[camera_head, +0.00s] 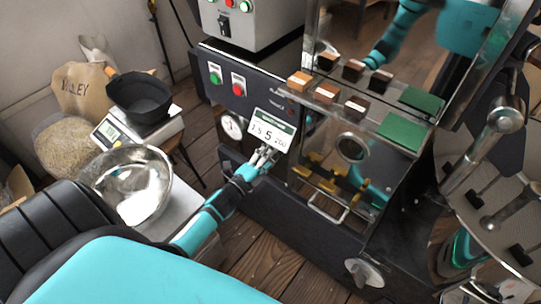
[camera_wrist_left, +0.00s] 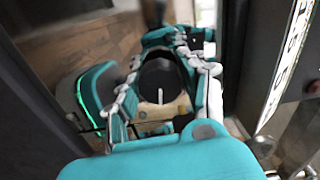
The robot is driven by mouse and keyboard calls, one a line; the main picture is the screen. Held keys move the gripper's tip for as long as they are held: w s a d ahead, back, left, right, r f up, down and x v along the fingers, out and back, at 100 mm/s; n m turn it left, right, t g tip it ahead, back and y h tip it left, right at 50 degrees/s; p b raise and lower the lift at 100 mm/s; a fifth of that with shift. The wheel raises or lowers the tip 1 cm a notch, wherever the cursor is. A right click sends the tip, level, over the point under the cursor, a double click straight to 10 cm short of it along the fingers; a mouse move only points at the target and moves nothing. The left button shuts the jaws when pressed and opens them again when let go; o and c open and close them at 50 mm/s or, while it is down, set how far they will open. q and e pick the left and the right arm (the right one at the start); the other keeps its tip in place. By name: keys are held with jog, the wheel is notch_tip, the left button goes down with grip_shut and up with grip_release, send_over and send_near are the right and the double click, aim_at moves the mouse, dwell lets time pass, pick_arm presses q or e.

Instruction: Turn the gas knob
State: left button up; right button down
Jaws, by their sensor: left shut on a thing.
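My left gripper (camera_head: 264,156) is at the front of the dark roaster (camera_head: 262,190), just below a small number display (camera_head: 272,130). Its fingers are shut on the gas knob. In the left wrist view the knob (camera_wrist_left: 158,78) shows between the fingers as a dark round shape with a short white line. In the head view the gripper hides the knob. The knob's exact turn angle is hard to judge. My right gripper is in neither view.
A pressure gauge (camera_head: 232,126) and green and red buttons (camera_head: 238,85) sit left of the display. A metal handle (camera_head: 328,207) is to the right. A steel bowl (camera_head: 130,184) and a scale (camera_head: 112,133) with a black pan (camera_head: 140,95) stand at left.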

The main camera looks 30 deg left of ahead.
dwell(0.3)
pick_arm(q)
jog(key=o, duration=1.2)
jog(key=s, duration=1.2)
jog(key=shift+a, duration=0.4)
